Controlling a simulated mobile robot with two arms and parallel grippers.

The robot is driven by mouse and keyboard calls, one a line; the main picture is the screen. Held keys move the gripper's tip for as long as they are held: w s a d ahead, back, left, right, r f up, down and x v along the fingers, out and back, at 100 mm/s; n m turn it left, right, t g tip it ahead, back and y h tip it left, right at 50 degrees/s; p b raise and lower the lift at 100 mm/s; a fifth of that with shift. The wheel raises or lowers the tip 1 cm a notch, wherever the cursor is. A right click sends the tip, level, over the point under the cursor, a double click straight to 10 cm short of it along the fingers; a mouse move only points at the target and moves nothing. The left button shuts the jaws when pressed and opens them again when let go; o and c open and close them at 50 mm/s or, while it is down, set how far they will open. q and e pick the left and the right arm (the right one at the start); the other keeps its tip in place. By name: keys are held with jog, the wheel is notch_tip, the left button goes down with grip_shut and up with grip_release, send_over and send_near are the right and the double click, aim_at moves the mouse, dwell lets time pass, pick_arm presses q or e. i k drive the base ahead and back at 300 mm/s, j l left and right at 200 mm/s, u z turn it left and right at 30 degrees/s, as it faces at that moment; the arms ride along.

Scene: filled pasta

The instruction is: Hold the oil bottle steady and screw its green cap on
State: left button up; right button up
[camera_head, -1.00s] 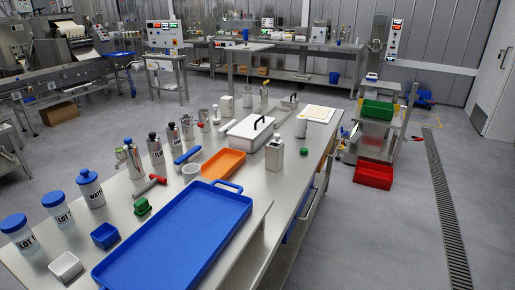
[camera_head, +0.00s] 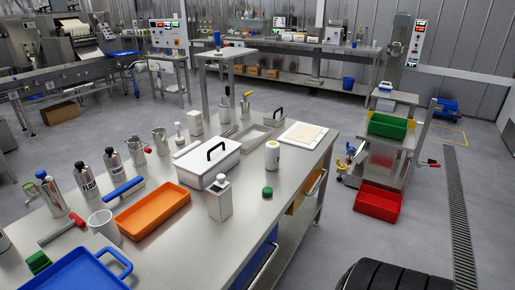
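A pale, cream-coloured bottle with a label (camera_head: 272,156), which looks like the oil bottle, stands upright on the steel table near its right edge. Its label is too small to read. No green cap sits on its top. A small round green cap (camera_head: 267,191) lies on the table just in front of the bottle, apart from it. Neither of my grippers shows in the head view.
A white square bottle (camera_head: 219,200) stands left of the cap. A white lidded box (camera_head: 208,164), an orange tray (camera_head: 152,210) and a white board (camera_head: 303,134) are nearby. A blue tray (camera_head: 78,274) is at front left. Bare tabletop lies in front of the cap.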

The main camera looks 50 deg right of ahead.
aim_at(272, 147)
jog(key=k+l, duration=0.1)
jog(key=l, duration=1.4)
jog(key=k+l, duration=0.15)
jog(key=l, duration=0.6)
jog(key=i+u, duration=0.05)
